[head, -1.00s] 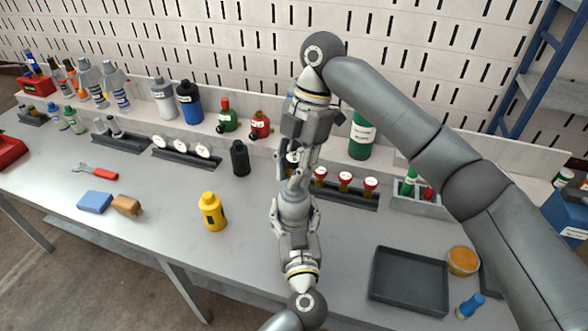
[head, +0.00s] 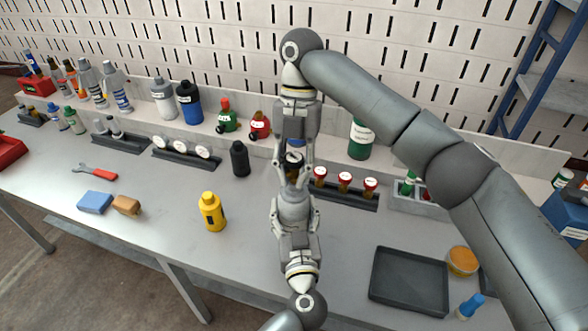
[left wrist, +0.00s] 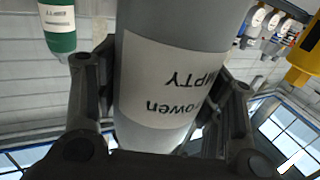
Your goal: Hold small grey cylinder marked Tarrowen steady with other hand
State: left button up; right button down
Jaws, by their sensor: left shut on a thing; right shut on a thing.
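The small grey cylinder (head: 293,206) is upright above the bench in the middle of the head view. My left gripper (head: 295,219), below it, is shut around its body. In the left wrist view the cylinder (left wrist: 172,80) fills the middle between the left fingers; its white label appears upside down, reading "EMPTY" and the name ending "owen". My right gripper (head: 293,178) comes down from above and is shut on the cylinder's upper end, one finger on each side. The exact contact there is too small to see clearly.
Behind the grippers is a rack of red-topped items (head: 345,190). A black bottle (head: 239,159) and a yellow bottle (head: 212,213) stand to the left. An empty dark tray (head: 408,281) lies at the right. The bench between yellow bottle and left gripper is clear.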

jog(key=shift+w+r+n, duration=0.15)
jog(key=shift+n, duration=0.45)
jog(key=n+h, duration=0.1)
jog(key=n, duration=0.2)
jog(key=n+h, duration=0.1)
jog(key=n, duration=0.2)
jog(key=c, duration=1.1)
grip_release()
